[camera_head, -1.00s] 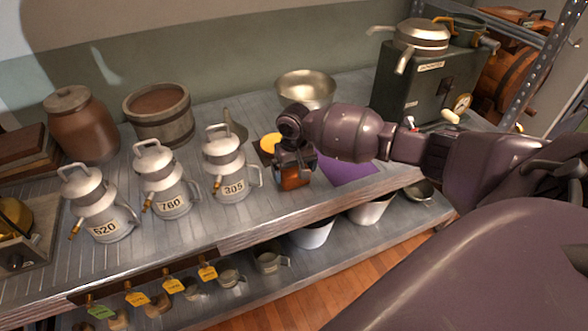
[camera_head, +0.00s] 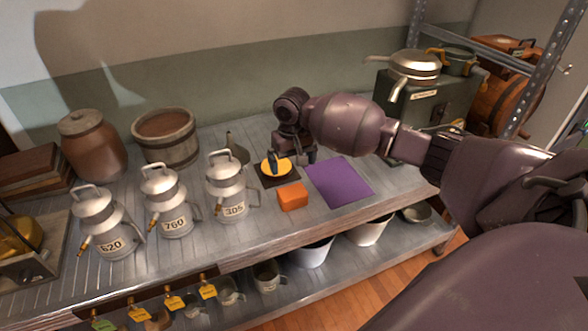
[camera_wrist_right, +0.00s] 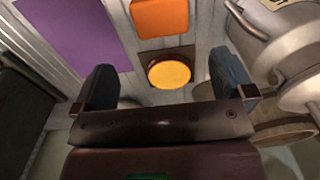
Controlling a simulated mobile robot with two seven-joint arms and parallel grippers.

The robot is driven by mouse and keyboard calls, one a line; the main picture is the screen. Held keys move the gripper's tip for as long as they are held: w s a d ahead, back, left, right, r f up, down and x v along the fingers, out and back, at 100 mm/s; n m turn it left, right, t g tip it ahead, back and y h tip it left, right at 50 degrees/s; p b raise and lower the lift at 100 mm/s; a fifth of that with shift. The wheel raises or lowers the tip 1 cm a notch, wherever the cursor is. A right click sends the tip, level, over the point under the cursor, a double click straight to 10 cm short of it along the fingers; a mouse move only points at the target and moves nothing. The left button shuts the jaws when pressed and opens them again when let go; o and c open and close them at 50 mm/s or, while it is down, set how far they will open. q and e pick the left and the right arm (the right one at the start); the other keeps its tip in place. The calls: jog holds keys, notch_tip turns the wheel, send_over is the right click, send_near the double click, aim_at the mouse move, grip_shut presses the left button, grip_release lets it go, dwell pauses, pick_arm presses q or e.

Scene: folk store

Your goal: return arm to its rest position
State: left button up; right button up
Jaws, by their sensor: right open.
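My right gripper (camera_head: 294,160) hangs above the shelf top, over the far edge of a dark square with a round yellow-orange disc (camera_head: 270,167). In the right wrist view its two fingers (camera_wrist_right: 166,92) stand wide apart with nothing between them but the view of the disc (camera_wrist_right: 169,74) below. An orange block (camera_head: 292,197) lies on the shelf in front of the disc, clear of the gripper. A purple mat (camera_head: 340,182) lies to the right of the block. My left gripper is not in view.
Three numbered metal cans, the nearest (camera_head: 226,187) marked 305, stand left of the gripper. A wooden tub (camera_head: 165,139) and a brown jar (camera_head: 92,146) stand behind them. A green box (camera_head: 421,100) with a lidded pan (camera_head: 414,66) on top stands at right. Tagged cups hang along the front edge.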

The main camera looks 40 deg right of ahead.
jog(key=shift+r, duration=0.1)
dwell(0.5)
jog(key=s+a+f, duration=0.2)
jog(key=s+a+f+n, duration=0.1)
jog(key=s+a+f, duration=0.1)
jog(key=s+f, duration=0.1)
jog(key=s+a+f+n, duration=0.1)
jog(key=s+a+f, duration=0.1)
jog(key=s+f, duration=0.1)
jog(key=shift+s+a+f, duration=0.1)
jog(key=shift+a+f, duration=0.1)
jog(key=shift+f, duration=0.05)
jog(key=s+a+f+n+y, duration=0.1)
jog(key=s+a+f, duration=0.15)
jog(key=s, duration=0.35)
jog(key=s+a+f+n, duration=0.1)
jog(key=s+a+f, duration=0.15)
jog(key=s, duration=0.25)
jog(key=s+d+r+m+t+h, duration=0.1)
jog(key=s+r, duration=0.2)
jog(key=s, duration=0.7)
jog(key=s+r+t+h, duration=0.1)
jog(key=s+r, duration=0.2)
jog(key=s, duration=0.7)
jog(key=w+f+t+y, duration=0.1)
jog(key=w+f+t, duration=0.7)
jog(key=w+t, duration=0.1)
jog(key=shift+w+a+f+n, duration=0.2)
jog(key=shift+f+n, duration=0.15)
jog(key=shift+n, duration=0.05)
